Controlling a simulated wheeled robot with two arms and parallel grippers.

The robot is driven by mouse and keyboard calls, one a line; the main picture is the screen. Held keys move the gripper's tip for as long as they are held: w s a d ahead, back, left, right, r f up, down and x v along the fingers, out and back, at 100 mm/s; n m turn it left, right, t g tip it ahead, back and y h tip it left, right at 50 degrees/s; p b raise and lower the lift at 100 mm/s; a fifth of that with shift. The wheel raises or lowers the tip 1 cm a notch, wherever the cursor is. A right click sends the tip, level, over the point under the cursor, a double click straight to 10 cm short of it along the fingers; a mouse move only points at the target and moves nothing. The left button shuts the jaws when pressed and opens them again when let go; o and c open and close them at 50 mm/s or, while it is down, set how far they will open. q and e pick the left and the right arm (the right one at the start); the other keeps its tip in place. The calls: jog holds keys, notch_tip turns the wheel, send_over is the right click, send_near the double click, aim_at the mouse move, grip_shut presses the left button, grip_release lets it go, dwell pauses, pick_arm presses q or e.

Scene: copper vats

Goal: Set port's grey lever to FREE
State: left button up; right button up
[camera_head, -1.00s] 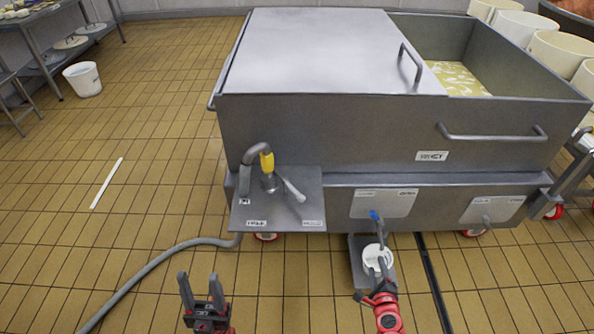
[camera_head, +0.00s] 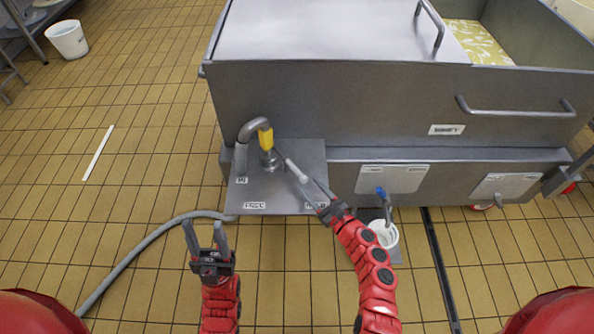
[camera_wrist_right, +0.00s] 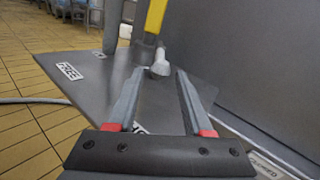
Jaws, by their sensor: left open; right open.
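The grey lever (camera_head: 296,171) has a pale tip and sits on a metal plate (camera_head: 285,190) at the front of the steel vat. It points to the lower right, toward the HOLD label (camera_head: 315,205); the FREE label (camera_head: 255,205) is to the left. My right gripper (camera_head: 312,190) is open at the lever's outer end. In the right wrist view the pale lever tip (camera_wrist_right: 160,66) shows between and just beyond the open fingertips; I cannot tell if they touch. My left gripper (camera_head: 204,226) is open and empty, low in front of the plate.
A bent pipe with a yellow grip (camera_head: 265,138) stands beside the lever. A hose (camera_head: 140,252) runs from the plate over the tiled floor. A blue-tipped tap (camera_head: 383,195) hangs above a white bucket (camera_head: 385,236) to the right. The floor at left is mostly clear.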

aim_at(297, 170)
jog(key=b+x, duration=0.1)
jog(key=x, duration=0.6)
jog(key=shift+w+a+f, duration=0.1)
jog(key=shift+w+a, duration=0.1)
jog(key=shift+w, duration=0.1)
grip_shut()
dwell(1.0)
